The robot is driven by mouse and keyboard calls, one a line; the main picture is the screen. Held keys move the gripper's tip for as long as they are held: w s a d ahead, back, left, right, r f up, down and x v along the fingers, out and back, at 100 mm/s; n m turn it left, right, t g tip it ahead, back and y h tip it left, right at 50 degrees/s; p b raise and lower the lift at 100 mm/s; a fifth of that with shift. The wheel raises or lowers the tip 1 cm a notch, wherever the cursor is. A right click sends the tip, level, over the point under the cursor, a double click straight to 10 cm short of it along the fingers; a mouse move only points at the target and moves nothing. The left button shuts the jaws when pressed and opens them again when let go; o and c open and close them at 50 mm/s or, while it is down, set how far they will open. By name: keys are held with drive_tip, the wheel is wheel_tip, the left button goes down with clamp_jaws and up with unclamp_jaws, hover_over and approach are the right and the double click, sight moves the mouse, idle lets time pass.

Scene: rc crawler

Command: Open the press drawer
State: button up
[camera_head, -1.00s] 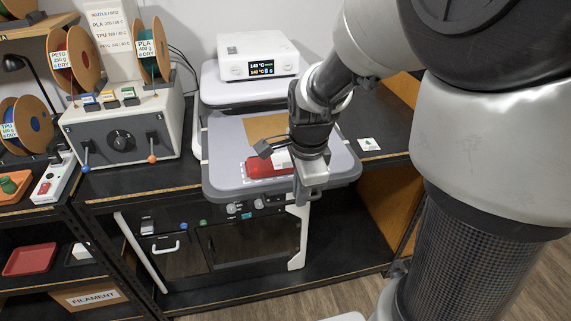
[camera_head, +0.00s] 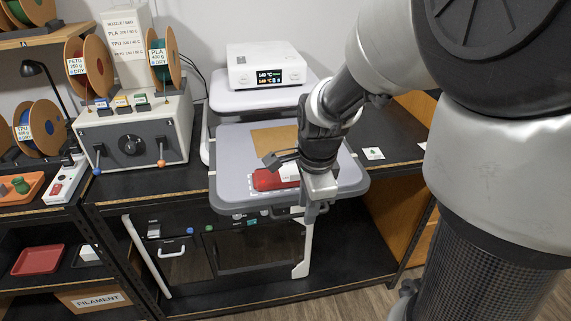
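The press has a white top unit with a lit display (camera_head: 267,75). Its press drawer, a grey platen (camera_head: 235,151), stands out toward me from under the upper plate. On it lie a tan sheet (camera_head: 274,139) and a red item (camera_head: 266,179) with a white piece. Part of a dark handle (camera_head: 284,212) shows under the drawer's front edge. My gripper (camera_head: 315,208) points down at that front edge, at the handle's right end. The fingertips are small and partly hidden, so I cannot tell whether they close on the handle.
A grey box with a dial (camera_head: 130,146) and filament spools stands to the left. A lower cabinet with dark windows (camera_head: 255,247) sits under the drawer. A small white card (camera_head: 373,153) lies on the bench to the right. The floor in front is partly visible.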

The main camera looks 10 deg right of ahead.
drive_tip(key=s+r+p, duration=0.2)
drive_tip(key=s+r, duration=0.1)
drive_tip(key=r, duration=1.4)
drive_tip(key=shift+s+r, duration=0.1)
drive_tip(key=shift+s, duration=0.05)
drive_tip(key=s+a+r+n+t+p, duration=0.1)
drive_tip(key=s+r+n+t+p, duration=0.2)
drive_tip(key=n, duration=1.4)
drive_tip(key=shift+s+r+n+p, duration=0.6)
drive_tip(key=shift+s+p, duration=0.9)
drive_tip(key=shift+s, duration=2.1)
drive_tip(key=shift+r, duration=0.15)
